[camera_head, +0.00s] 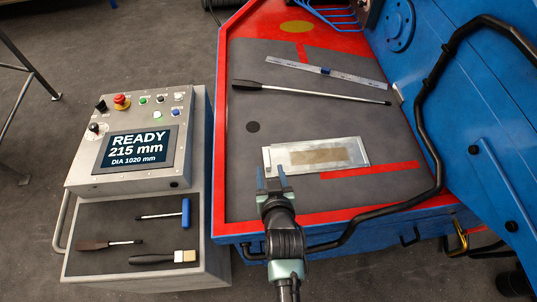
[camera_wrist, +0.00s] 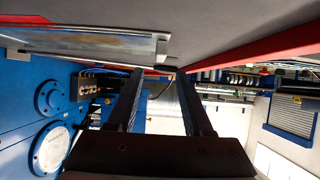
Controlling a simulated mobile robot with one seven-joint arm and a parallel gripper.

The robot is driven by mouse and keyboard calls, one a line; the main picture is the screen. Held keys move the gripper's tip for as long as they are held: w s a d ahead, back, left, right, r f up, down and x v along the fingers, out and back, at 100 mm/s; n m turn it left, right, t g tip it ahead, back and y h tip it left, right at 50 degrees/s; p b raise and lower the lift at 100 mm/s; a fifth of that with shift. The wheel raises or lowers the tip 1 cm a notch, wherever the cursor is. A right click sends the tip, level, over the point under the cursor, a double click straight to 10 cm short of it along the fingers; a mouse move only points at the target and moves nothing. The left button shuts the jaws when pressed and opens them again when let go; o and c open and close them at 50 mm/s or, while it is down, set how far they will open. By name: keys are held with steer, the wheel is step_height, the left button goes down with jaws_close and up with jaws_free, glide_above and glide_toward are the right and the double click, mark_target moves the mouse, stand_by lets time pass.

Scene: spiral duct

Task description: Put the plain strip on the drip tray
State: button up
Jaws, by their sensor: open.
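A shallow metal tray (camera_head: 350,163), which looks like the drip tray, lies on the dark grey mat with a brownish patch in its middle. A thin pale strip (camera_head: 350,76) with a small blue part lies farther back on the mat; I cannot tell whether it is the plain strip or a marked rule. My gripper (camera_head: 273,178) is open and empty at the tray's near left corner. In the wrist view, the fingers of my gripper (camera_wrist: 158,72) stand apart, and the tray's metal edge (camera_wrist: 90,42) shows at upper left. Contact with the tray cannot be told.
A long dark-handled rod (camera_head: 310,92) lies between strip and tray. A black bent rail (camera_head: 432,160) and blue machine stand at right. A control box (camera_head: 125,150) and a shelf with several hand tools (camera_head: 160,240) are at left. The mat's middle is mostly clear.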

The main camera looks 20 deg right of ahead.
steer(key=shift+p+v, duration=1)
steer(key=shift+v, duration=1.15)
steer(key=w+a+r+n+t, duration=0.1)
steer(key=w+a+r+t, duration=0.2)
steer(key=r, duration=1)
steer(key=w+r+t, duration=0.2)
steer(key=w+r, duration=0.3)
steer(key=r, duration=0.7)
steer(key=w+a+r+n+t, duration=0.1)
steer(key=w+a+r+t, duration=0.3)
steer(key=r, duration=0.9)
steer(key=s+a+r+t+y, duration=0.1)
steer(key=s+r, duration=0.3)
steer(key=r, duration=0.6)
steer(key=s+a+r+t+y, duration=0.1)
steer(key=s+a+r+t, duration=0.2)
steer(key=r, duration=0.7)
steer(key=s+a+r+n+t+y, duration=0.1)
steer(key=s+a+r+t, duration=0.1)
steer(key=s+r, duration=0.5)
step_height(320, 180, up, 4)
steer(key=shift+s+a+f+t, duration=0.15)
steer(key=shift+s+a+t, duration=0.05)
steer(key=shift+t, duration=0.1)
